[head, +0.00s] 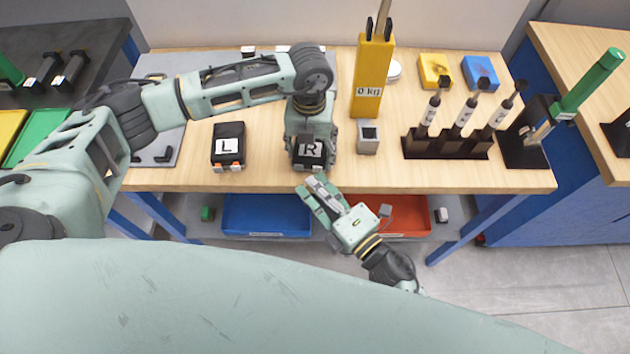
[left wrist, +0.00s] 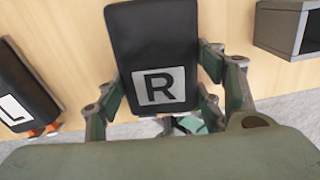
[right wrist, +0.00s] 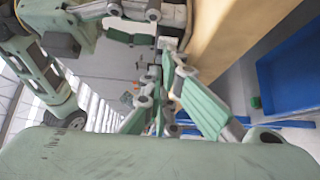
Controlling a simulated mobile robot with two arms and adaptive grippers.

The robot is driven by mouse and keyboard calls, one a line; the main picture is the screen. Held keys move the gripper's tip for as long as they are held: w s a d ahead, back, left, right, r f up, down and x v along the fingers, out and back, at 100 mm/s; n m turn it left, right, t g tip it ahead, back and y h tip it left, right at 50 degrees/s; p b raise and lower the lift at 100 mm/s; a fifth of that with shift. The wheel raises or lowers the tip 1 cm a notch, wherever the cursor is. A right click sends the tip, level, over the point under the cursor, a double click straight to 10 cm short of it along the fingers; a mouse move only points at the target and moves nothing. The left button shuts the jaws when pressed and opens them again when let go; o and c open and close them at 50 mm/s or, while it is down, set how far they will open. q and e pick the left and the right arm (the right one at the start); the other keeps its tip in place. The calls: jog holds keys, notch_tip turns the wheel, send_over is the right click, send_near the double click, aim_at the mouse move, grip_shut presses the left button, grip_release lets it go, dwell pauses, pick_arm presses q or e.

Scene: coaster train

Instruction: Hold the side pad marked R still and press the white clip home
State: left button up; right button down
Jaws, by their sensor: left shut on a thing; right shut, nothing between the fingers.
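The side pad marked R (head: 309,152) is a black block with a white R label, lying near the table's front edge. It also shows in the left wrist view (left wrist: 155,40), between the two fingers. My left gripper (head: 309,140) reaches down from above and is shut on this pad, one finger at each side. My right gripper (head: 311,181) is shut and empty, just in front of the table edge below the pad, with its tips pointing at the pad's front. It also shows in the right wrist view (right wrist: 163,68). I cannot make out the white clip clearly; the pad's front edge is partly hidden.
A black pad marked L (head: 228,141) with orange tabs lies to the left. A small grey box (head: 368,138), a yellow post (head: 371,85) and a black rack (head: 447,146) stand to the right. Blue (head: 266,215) and red (head: 404,217) bins sit beneath the table.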

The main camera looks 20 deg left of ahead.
pick_arm(q)
jog(key=shift+s, duration=0.1)
jog(key=o, duration=1.5)
jog(key=shift+o, duration=0.2)
pick_arm(e)
jog(key=s+a+v, duration=0.1)
jog(key=v, duration=1)
jog(key=shift+s+d, duration=0.25)
jog(key=shift+s, duration=0.3)
